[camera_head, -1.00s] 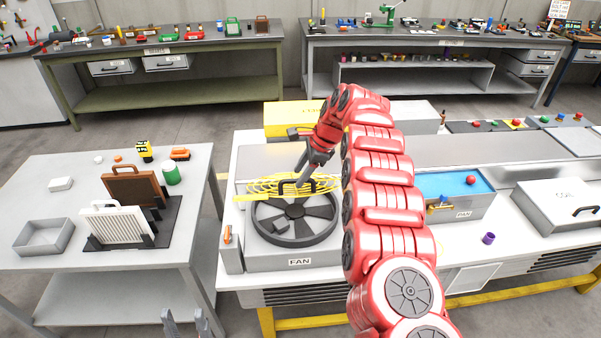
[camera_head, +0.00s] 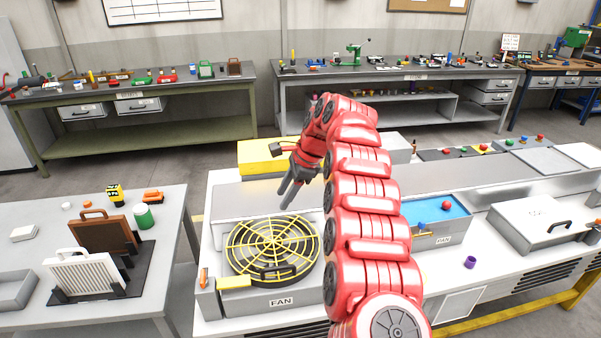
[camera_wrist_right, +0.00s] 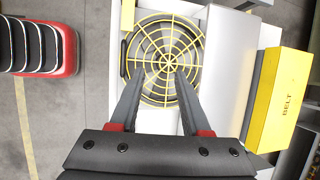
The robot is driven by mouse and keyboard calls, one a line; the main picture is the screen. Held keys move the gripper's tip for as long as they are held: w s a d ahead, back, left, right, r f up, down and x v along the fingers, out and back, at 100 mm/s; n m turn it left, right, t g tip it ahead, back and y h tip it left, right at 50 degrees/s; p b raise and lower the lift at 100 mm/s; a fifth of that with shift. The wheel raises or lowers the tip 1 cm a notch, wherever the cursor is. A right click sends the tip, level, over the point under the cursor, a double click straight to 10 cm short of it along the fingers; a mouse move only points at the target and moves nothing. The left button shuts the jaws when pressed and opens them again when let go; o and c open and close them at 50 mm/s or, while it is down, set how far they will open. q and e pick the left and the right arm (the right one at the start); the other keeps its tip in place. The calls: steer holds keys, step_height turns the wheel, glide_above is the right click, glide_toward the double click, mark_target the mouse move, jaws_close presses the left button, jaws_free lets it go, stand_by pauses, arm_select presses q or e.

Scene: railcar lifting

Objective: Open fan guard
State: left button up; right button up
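The fan guard (camera_head: 272,246), a round yellow wire grille, lies flat over the dark ring of the fan unit (camera_head: 281,302) labelled FAN. Its dark handle (camera_head: 278,271) is at the front edge, and a yellow block (camera_head: 234,282) is at the front left. My right gripper (camera_head: 289,203) is above and behind the guard, apart from it, fingers pointing down. In the right wrist view the gripper (camera_wrist_right: 158,82) is open and empty, with the guard (camera_wrist_right: 168,62) lying flat beyond the fingertips. My left gripper is out of view.
A yellow BELT box (camera_head: 268,157) stands behind the fan. A blue-topped PAN unit (camera_head: 438,212) and a grey lidded box (camera_head: 540,226) are to the right. The left table (camera_head: 160,288) holds a brown panel (camera_head: 103,234) and a white filter panel (camera_head: 82,277).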

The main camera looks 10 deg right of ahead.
steer(key=p+v, duration=0.1)
steer(key=v, duration=1)
steer(key=shift+r, duration=0.2)
